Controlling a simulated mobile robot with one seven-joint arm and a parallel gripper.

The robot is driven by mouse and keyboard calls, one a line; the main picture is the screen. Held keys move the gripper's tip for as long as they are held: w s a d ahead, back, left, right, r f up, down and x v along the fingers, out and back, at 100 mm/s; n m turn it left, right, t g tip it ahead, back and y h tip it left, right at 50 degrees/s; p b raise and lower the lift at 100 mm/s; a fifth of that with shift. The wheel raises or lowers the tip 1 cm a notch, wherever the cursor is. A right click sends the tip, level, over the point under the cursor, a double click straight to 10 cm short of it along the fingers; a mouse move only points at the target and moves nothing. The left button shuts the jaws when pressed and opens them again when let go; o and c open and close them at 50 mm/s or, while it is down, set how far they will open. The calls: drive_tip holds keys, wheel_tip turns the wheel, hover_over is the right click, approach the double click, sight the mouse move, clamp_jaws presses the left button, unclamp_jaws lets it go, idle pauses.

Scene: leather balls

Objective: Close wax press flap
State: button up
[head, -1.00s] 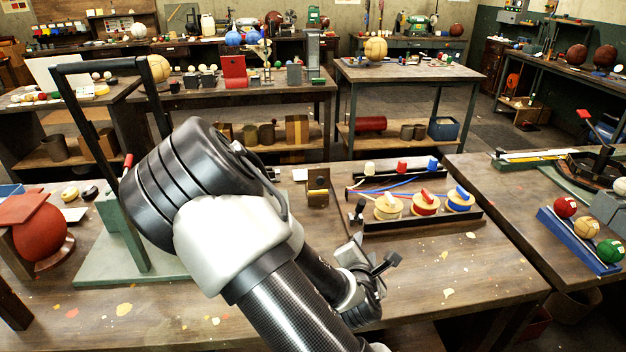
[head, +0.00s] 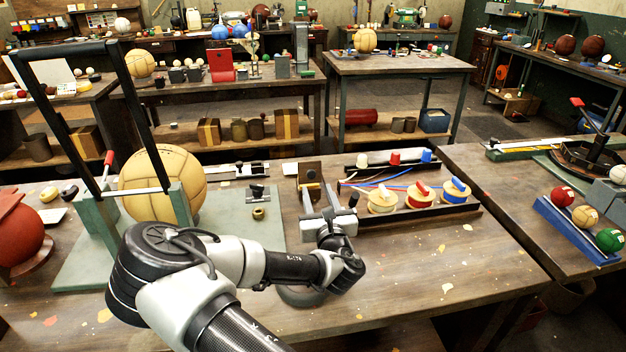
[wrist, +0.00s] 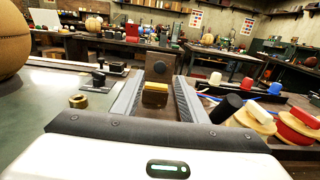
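The wax press (head: 309,173) stands near the back edge of the bench, with its brown flap raised upright. A yellow wax block (wrist: 155,94) sits low in front of the flap. My gripper (head: 319,199) is in front of the press, pointing at it. In the wrist view my gripper (wrist: 160,84) is open, its two grey fingers left and right of the wax block with nothing gripped. The lower part of the press is partly hidden by my gripper.
A rack of wax-thread spools (head: 421,199) stands close to the right of the press. A green-based stand (head: 250,225) with a tan ball (head: 163,185) and tall black handle is to the left. The front right of the bench is clear.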

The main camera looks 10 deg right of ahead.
sight(312, 175)
drive_tip(key=w, duration=0.7)
drive_tip(key=shift+w, duration=0.25)
clamp_jaws()
